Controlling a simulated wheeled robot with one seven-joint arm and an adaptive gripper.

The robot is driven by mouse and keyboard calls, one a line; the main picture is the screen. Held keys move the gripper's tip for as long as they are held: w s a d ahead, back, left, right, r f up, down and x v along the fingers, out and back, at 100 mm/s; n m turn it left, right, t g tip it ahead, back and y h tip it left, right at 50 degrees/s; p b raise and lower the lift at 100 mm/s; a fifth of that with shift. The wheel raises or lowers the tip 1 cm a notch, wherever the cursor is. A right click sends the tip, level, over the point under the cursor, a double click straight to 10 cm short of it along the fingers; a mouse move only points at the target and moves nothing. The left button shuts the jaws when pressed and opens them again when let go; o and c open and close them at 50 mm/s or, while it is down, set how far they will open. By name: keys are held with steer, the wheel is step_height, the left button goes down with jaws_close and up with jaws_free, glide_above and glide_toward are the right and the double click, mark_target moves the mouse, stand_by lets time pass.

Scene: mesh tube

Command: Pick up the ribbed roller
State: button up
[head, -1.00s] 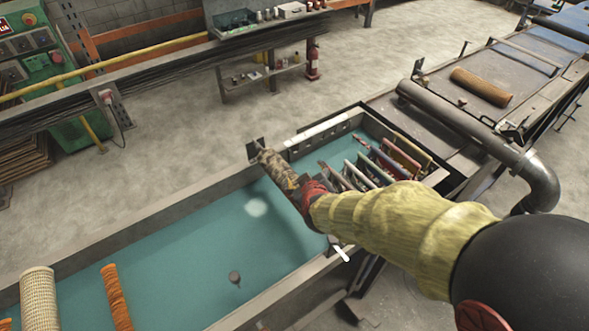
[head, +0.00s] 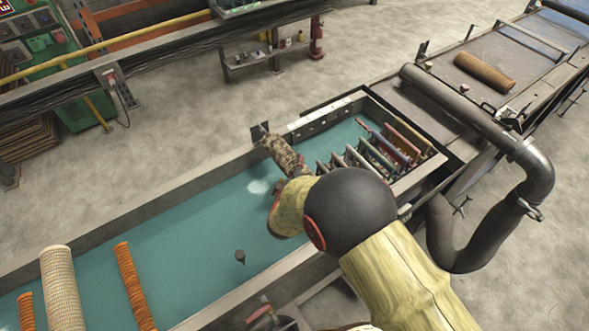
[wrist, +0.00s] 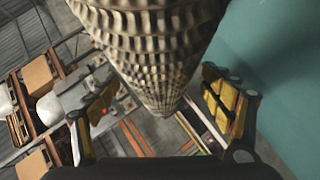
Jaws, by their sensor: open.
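A ribbed roller (head: 283,152) with a brown and cream mesh-like pattern is at the far edge of the teal-topped table, beside a small dark bracket. Its near end is hidden by my arm. In the wrist view the roller (wrist: 150,45) is large and close, running from the top edge down between my fingers. My gripper (wrist: 166,103) is open, with one yellow-padded finger on each side of the roller. I cannot tell whether either finger touches it. In the head view my gripper is mostly hidden behind my arm.
The teal table (head: 190,235) has a raised grey rim. A cream mesh tube (head: 62,290) and an orange roller (head: 134,287) lie at left. A small dark knob (head: 240,257) stands mid-table. A rack of coloured frames (head: 385,145) and a grey pipe (head: 450,110) are to the right.

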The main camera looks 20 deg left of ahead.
steer(key=shift+x, duration=0.95)
steer(key=c, duration=1.9)
steer(key=shift+c, duration=0.5)
steer(key=shift+r, duration=0.1)
